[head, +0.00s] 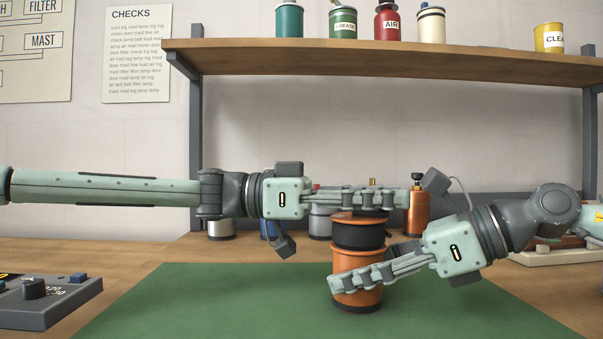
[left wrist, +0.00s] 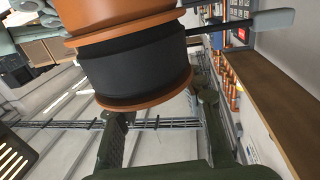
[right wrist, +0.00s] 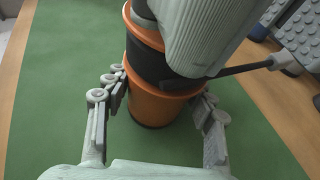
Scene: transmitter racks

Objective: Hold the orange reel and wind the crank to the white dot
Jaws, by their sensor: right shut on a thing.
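The orange reel (head: 357,262) with a black middle band stands upright on the green mat (head: 220,295). It also shows in the left wrist view (left wrist: 130,14) and the right wrist view (right wrist: 152,107). My right gripper (head: 345,288) reaches in from the right and is shut on the lower orange part, one finger on each side. My left gripper (head: 402,197) reaches in from the left, just above the reel's top. Its fingers stand apart in the left wrist view, with the tips hidden behind the reel.
A control box (head: 45,300) with a knob sits at the left front. An orange bottle (head: 416,212) and other containers stand behind the reel. A wooden shelf (head: 380,60) with cans runs above. The mat's left part is clear. My two arms cross close together.

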